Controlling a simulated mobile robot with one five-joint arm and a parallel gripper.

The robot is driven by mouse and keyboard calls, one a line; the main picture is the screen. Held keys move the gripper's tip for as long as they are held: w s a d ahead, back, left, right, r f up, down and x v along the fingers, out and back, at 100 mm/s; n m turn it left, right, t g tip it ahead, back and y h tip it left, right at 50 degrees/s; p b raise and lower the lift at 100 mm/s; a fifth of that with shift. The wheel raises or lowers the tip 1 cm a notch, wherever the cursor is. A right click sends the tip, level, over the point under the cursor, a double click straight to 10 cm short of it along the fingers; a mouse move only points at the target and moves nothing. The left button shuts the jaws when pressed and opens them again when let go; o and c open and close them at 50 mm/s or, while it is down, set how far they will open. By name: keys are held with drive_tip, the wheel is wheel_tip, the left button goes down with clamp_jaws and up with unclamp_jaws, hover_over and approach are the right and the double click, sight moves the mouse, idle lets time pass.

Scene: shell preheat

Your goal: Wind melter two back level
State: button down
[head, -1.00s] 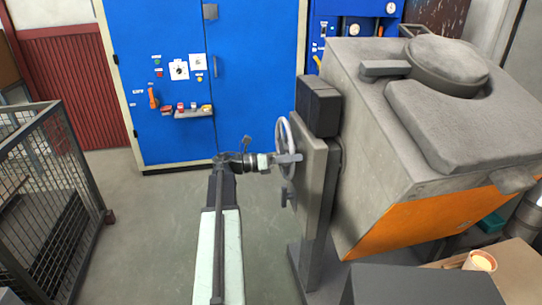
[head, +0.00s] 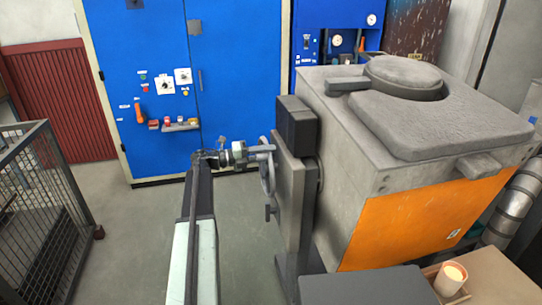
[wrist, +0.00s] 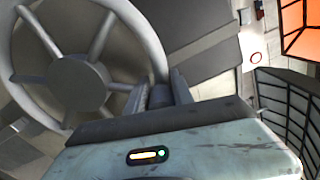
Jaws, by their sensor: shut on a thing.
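The melter (head: 410,130) is a big grey box with a round lid (head: 405,76) and an orange lower panel (head: 420,220). My gripper (head: 262,149) is shut at the wheel's upper rim in the head view. In the wrist view, the wheel's hub and spokes (wrist: 78,88) fill the left, and my gripper (wrist: 160,94) has a dark peg-like part at the rim between its fingers.
A blue cabinet (head: 165,75) with switches stands behind. A mesh cage (head: 45,200) is at the left. A dark box top (head: 365,285) and a tray with a lit, candle-like cup (head: 451,278) are at the front right. Grey floor (head: 145,235) is open left of my arm.

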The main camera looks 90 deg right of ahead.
drive_tip(key=shift+w+d+r+n, duration=0.25)
drive_tip(key=shift+d+r+n, duration=0.15)
drive_tip(key=shift+d+n, duration=0.25)
drive_tip(key=shift+s+d, duration=0.1)
drive_tip(key=shift+s, duration=0.1)
drive_tip(key=c, duration=1.1)
unclamp_jaws()
drive_tip(key=shift+s+r, duration=0.1)
drive_tip(key=w+a, duration=0.1)
drive_tip(key=w, duration=0.7)
drive_tip(key=shift+a, duration=0.3)
